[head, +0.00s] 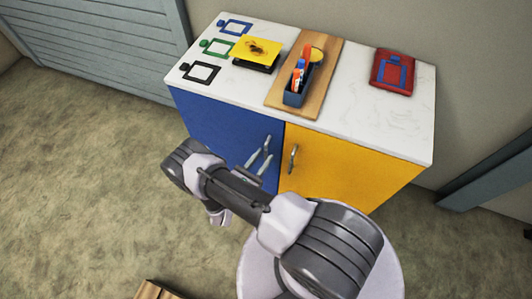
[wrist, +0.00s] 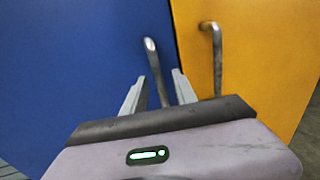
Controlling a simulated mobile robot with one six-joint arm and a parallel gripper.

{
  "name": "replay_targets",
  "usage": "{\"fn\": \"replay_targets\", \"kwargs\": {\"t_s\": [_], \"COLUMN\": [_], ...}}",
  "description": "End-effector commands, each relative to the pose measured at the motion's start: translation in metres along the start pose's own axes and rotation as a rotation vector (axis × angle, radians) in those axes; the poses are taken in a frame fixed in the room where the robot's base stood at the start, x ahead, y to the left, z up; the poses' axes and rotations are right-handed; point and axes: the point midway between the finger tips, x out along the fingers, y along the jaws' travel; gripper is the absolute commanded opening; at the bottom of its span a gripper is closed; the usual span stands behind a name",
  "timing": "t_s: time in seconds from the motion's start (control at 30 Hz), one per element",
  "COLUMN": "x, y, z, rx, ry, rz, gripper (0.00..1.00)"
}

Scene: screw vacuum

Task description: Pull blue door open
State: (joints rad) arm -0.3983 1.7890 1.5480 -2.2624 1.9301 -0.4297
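The blue door (head: 215,125) is the left front of a white-topped cabinet and looks closed, level with the yellow door. Its metal bar handle (wrist: 152,58) stands upright near the door's right edge. My gripper (head: 258,160) is at this handle. In the wrist view my gripper (wrist: 160,75) is open, with the handle running between its two fingers. A gap shows on both sides of the handle. The handle's lower end is hidden behind the gripper body.
The yellow door (head: 340,165) with its own handle (wrist: 216,60) is close on the right. The cabinet top (head: 350,115) holds a wooden board (head: 312,90), a blue pen holder (head: 296,98), a red item (head: 392,72) and several frame shapes. Carpet (head: 80,150) on the left is clear.

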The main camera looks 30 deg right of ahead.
Motion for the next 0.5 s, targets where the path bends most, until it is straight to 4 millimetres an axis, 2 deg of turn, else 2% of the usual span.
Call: {"fn": "replay_targets", "kwargs": {"t_s": [0.1, 0.2, 0.5], "x": [0.017, 0.024, 0.027], "y": [0.000, 0.000, 0.001], "z": [-0.001, 0.000, 0.001], "rx": [0.000, -0.001, -0.001], "ry": [0.001, 0.000, 0.000], "rz": [-0.002, -0.001, 0.001], "gripper": [0.34, 0.34, 0.34]}}
